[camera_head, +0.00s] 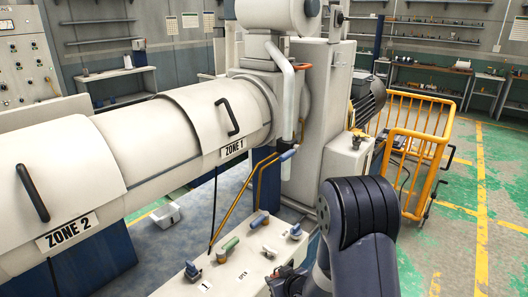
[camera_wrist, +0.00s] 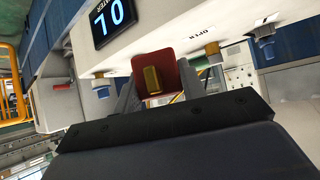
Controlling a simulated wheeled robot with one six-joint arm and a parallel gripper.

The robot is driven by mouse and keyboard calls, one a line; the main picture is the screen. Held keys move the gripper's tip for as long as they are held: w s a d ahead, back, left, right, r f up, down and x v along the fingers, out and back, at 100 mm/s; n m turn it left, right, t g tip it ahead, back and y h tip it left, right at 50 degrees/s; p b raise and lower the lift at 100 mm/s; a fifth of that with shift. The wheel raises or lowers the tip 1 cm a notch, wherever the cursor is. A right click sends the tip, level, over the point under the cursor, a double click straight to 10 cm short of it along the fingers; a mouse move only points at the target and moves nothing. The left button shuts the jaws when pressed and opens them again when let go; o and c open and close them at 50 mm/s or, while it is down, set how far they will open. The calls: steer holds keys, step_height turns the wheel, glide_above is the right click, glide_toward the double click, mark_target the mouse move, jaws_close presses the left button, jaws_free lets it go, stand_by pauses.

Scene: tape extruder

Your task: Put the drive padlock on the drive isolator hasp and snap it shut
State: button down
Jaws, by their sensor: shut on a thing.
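A red block with a brass-coloured piece, which looks like the drive padlock (camera_wrist: 173,71), is between the grey fingers of my gripper (camera_wrist: 158,82) in the wrist view. My gripper is shut on it. Its shackle cannot be made out. In the head view my dark arm comes in at the lower right, and its end is low by the white valve bench; the padlock does not show there. I cannot pick out the drive isolator hasp for sure in either view.
A white bench (camera_head: 222,279) with several small valves (camera_head: 260,219) lies beside my arm. The large extruder barrel (camera_head: 190,125) fills the left. A yellow guard rail (camera_head: 416,150) stands at the right. A display (camera_wrist: 113,20) reading 70 is close in the wrist view.

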steer(key=s+d+m+t+h, duration=0.1)
steer(key=s+d+m+h, duration=0.3)
steer(key=d, duration=0.7)
steer(key=shift+s+d+f+m+h, duration=0.15)
steer(key=shift+s+f+m+h, duration=0.2)
steer(key=shift+s+m, duration=0.6)
steer(key=shift+s+n, duration=0.2)
steer(key=shift+n, duration=0.05)
